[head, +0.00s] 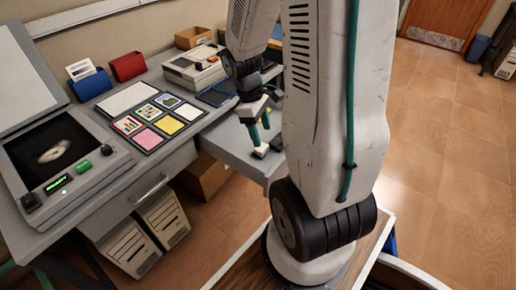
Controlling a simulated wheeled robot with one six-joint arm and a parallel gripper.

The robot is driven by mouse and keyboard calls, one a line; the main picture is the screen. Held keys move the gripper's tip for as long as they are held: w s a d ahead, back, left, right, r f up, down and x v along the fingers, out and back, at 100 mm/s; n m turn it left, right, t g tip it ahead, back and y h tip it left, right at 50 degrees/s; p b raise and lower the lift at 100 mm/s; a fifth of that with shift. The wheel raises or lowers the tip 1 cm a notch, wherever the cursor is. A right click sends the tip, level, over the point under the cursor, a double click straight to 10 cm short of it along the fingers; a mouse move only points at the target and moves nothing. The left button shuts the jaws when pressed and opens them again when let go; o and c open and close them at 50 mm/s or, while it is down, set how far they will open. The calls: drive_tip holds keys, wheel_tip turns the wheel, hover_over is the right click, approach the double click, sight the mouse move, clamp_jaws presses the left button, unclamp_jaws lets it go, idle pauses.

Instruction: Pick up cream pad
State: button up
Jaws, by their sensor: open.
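My gripper (259,128) points down with its green fingers apart, over the grey surface at the right end of the workbench. A small cream block (260,151), which may be the cream pad, shows right at the fingertips. I cannot tell whether it is a separate pad or part of the fingertips, or whether they touch. My arm hides the area to the right of it.
A dark tray of coloured square cards (148,138) lies on the grey workbench, left of my gripper. A beige machine (195,68) stands behind it. A lightbox-like device (62,150) is at left. Red (127,66) and blue (91,85) holders stand along the wall.

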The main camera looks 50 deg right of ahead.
drive_tip(key=w+d+f+n, duration=0.2)
drive_tip(key=d+f+n, duration=0.45)
drive_tip(key=f, duration=0.35)
drive_tip(key=n+t+h, duration=0.1)
drive_tip(key=n+t, duration=0.2)
drive_tip(key=n, duration=0.4)
hover_over(262, 147)
drive_tip(key=a, duration=0.1)
drive_tip(key=shift+s+f, duration=0.25)
drive_tip(key=shift+f, duration=0.35)
drive_tip(key=shift+s+f, duration=0.2)
drive_tip(key=shift+f, duration=0.35)
drive_tip(key=shift+w+d+n, duration=0.1)
drive_tip(key=shift+w+n, duration=0.35)
drive_tip(key=shift+n, duration=0.3)
drive_tip(key=shift+d+f, duration=0.1)
drive_tip(key=shift+f, duration=0.75)
drive_tip(key=shift+d+f, duration=0.15)
drive_tip(key=shift+f, duration=1.35)
drive_tip(key=shift+d+f, duration=0.15)
drive_tip(key=shift+f, duration=1.35)
drive_tip(key=c, duration=1.1)
